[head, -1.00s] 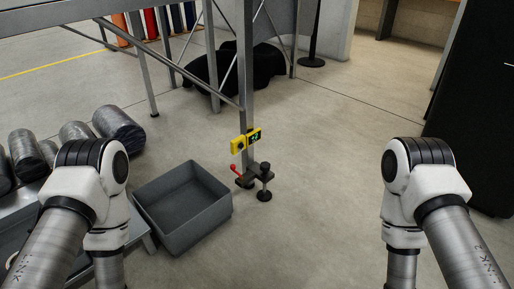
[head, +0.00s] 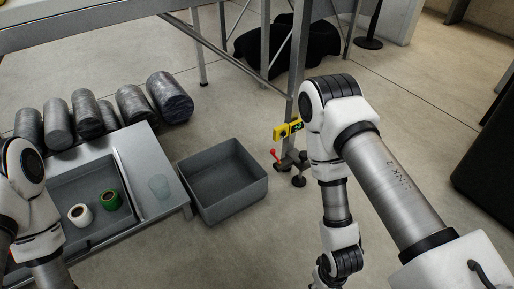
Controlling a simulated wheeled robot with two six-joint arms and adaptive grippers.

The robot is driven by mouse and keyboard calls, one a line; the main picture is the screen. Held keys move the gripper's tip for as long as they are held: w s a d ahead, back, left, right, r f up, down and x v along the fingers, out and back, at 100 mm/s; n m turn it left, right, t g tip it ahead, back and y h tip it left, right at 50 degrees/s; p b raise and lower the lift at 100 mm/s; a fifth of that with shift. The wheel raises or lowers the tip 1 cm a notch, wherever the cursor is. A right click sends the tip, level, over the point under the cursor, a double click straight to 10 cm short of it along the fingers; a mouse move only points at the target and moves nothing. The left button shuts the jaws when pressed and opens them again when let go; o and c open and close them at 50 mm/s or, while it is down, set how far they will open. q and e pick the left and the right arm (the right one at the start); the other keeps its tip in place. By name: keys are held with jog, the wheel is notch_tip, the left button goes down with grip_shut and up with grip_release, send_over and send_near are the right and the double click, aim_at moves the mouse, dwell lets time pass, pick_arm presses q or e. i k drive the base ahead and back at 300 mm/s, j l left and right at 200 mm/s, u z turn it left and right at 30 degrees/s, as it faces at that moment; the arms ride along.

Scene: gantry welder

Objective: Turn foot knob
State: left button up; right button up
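In the head view, the foot of the grey gantry post (head: 297,75) has a dark bracket (head: 287,166) at floor level. A small black knob (head: 303,156) stands on a threaded stem at the bracket's right, above a round black pad (head: 299,181) on the floor. A red-handled lever (head: 275,155) sticks up at its left. A yellow box with a small green display (head: 288,130) is fixed to the post just above. My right arm hangs close to the right of the foot; its gripper is outside the picture. My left gripper is also out of view.
A grey open bin (head: 225,185) stands on the floor left of the foot. Further left, a metal bench (head: 160,200) holds a white roll (head: 80,215) and a green roll (head: 110,199). Dark cylinders (head: 170,97) lie behind it.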

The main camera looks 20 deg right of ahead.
aim_at(303, 155)
jog(key=i+l+u, duration=0.15)
jog(key=l+u, duration=0.2)
jog(key=l, duration=0.45)
jog(key=l+u, duration=0.4)
jog(key=l, duration=0.4)
jog(key=l+u, duration=0.35)
jog(key=l, duration=1.05)
jog(key=k+l, duration=0.15)
jog(key=l, duration=0.95)
jog(key=k, duration=0.05)
